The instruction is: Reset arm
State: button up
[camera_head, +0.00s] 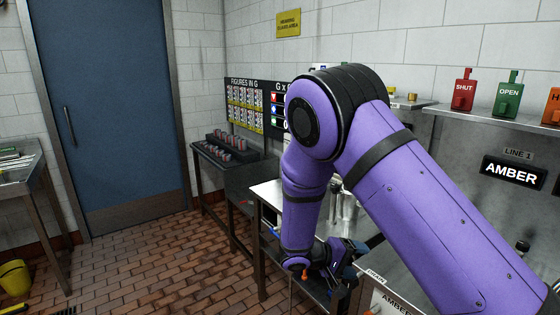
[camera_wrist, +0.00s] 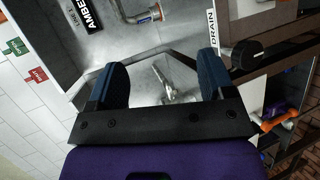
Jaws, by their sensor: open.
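My gripper (camera_wrist: 160,88) shows in the wrist view with its two dark blue fingers spread apart and nothing between them. Beyond the fingers lies a grey metal surface with a silver fitting (camera_wrist: 172,82). In the head view my purple arm reaches forward and bends down, and my gripper (camera_head: 345,268) hangs low beside the metal bench. The fingertips are small and partly hidden there. The arm covers much of the bench behind it.
An AMBER sign (camera_head: 514,173) is on the metal panel at right. Red SHUT (camera_head: 463,92) and green OPEN (camera_head: 508,95) tags stand on the ledge above. A dark side table (camera_head: 226,165) stands by the wall. A blue door (camera_head: 108,100) and open brick floor (camera_head: 150,262) are at left.

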jog(key=s+d+r+m+g+y, duration=0.1)
jog(key=s+d+r+y, duration=0.25)
jog(key=r, duration=0.35)
jog(key=s+d+r+m+g+y, duration=0.1)
jog(key=s+d+r+y, duration=0.15)
jog(key=s+r, duration=0.4)
jog(key=s+d+r+m+g+y, duration=0.1)
jog(key=s+d+r+y, duration=0.15)
jog(key=r, duration=0.55)
jog(key=s+d+r+t+y, duration=0.1)
jog(key=s+r+t+y, duration=0.1)
jog(key=s+r, duration=0.3)
jog(key=s+r+t+y, duration=0.3)
jog(key=s+r, duration=0.2)
jog(key=s, duration=0.7)
jog(key=shift+s+d+n, duration=0.15)
jog(key=shift+d+n, duration=0.15)
jog(key=shift+d, duration=0.05)
jog(key=shift+r, duration=0.1)
